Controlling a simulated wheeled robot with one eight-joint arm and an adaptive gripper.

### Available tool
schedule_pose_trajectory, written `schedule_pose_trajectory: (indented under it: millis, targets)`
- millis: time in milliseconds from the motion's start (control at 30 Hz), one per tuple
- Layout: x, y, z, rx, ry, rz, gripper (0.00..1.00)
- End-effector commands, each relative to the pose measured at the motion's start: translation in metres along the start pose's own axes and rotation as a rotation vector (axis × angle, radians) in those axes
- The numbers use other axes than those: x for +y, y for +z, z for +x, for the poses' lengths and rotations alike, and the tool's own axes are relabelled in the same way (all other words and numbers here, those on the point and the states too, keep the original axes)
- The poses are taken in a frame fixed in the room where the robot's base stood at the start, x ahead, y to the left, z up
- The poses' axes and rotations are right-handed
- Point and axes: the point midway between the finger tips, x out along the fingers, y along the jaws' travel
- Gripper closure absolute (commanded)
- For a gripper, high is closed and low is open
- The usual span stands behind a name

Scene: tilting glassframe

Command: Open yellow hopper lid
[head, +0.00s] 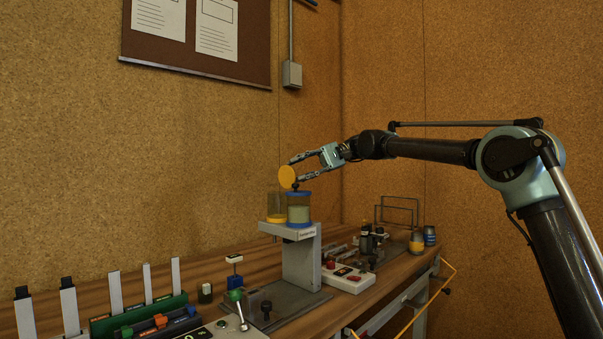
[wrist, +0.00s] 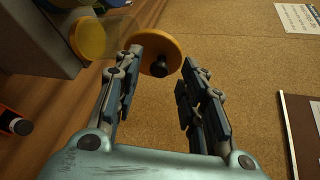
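The yellow lid (head: 287,177) stands steeply tilted above the clear yellow hopper (head: 277,208), whose top looks uncovered. In the wrist view the lid (wrist: 150,47) shows its face with a dark knob (wrist: 160,68). The hopper's yellow round part (wrist: 88,39) shows at upper left. I cannot tell how the lid is joined to the hopper. My gripper (head: 295,169) is just right of the lid, its fingers apart. In the wrist view my open gripper (wrist: 166,60) has the knob between and slightly beyond its fingertips; neither finger clearly touches it.
A blue-rimmed hopper (head: 298,210) with pale contents stands right beside the yellow one, on a grey stand (head: 302,262). The wooden bench (head: 215,275) carries a red-and-white control box (head: 347,277), bottles and racks of tools. The cork wall (head: 220,150) is close behind.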

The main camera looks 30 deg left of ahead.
Motion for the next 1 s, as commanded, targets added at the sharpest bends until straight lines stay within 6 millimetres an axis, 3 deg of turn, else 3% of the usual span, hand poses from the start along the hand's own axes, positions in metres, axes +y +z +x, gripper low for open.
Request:
schedule_pose_trajectory:
  millis: [500,700,1000]
  targets:
    - [0.001,-0.001,-0.091,0.003,-0.002,0.001,0.62]
    - [0.001,-0.002,-0.111,0.002,-0.002,0.001,0.62]
    - [0.001,-0.001,-0.116,0.0,-0.001,0.001,0.62]
